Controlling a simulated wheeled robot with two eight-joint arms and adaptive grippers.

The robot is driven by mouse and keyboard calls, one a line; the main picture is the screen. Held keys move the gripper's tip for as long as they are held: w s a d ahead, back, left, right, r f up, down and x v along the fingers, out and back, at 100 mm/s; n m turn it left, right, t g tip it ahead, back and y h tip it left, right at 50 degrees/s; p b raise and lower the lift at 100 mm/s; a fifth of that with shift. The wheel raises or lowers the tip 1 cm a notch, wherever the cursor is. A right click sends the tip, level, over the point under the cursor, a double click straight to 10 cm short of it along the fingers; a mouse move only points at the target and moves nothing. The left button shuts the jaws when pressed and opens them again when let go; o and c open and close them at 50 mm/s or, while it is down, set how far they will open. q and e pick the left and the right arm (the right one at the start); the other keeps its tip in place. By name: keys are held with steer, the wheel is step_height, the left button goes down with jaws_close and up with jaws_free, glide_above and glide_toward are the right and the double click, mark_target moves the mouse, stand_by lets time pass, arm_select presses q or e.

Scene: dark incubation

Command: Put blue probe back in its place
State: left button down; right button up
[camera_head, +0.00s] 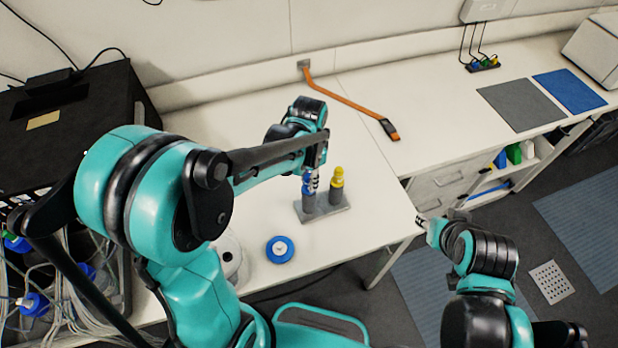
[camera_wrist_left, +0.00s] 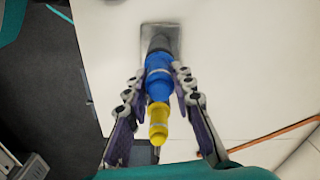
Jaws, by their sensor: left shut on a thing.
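The blue probe (camera_head: 308,187) is upright at the left holder of a small grey stand (camera_head: 335,210) on the white table. My left gripper (camera_head: 313,172) is above the stand, shut on the blue probe. In the left wrist view the fingers (camera_wrist_left: 158,92) lie on both sides of the blue probe (camera_wrist_left: 158,78). The probe's lower end meets the dark holder; how deep it sits is hard to tell. A yellow probe (camera_head: 337,177) stands in the right holder. Yellow also shows in the wrist view. My right gripper (camera_head: 421,222) hangs beyond the table's right edge, too small to read.
A blue disc (camera_head: 280,250) lies near the table's front edge. An orange strap-like tool (camera_head: 352,103) lies behind the stand. A black box (camera_head: 70,125) and cables are at left. Grey (camera_head: 520,105) and blue (camera_head: 568,91) mats lie on the right counter. The table around the stand is mostly clear.

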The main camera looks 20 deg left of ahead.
arm_select(q)
steer(key=shift+f+b, duration=0.55)
steer(key=shift+f, duration=0.1)
steer(key=c, duration=1.2)
jaws_free()
step_height(320, 180, up, 12)
steer(key=shift+r, duration=0.1)
steer(key=s+a+f+n+t+b, duration=0.2)
steer(key=s+f+n+t+b, duration=0.1)
steer(key=s+f+n+b, duration=0.1)
steer(key=s+a+f+n+t+b, duration=0.2)
steer(key=s+f+n+t+b, duration=0.2)
steer(key=f+b, duration=0.5)
step_height(320, 180, down, 2)
steer(key=shift+s+a+f, duration=0.1)
steer(key=shift+s+a, duration=0.25)
steer(key=shift+s, duration=0.8)
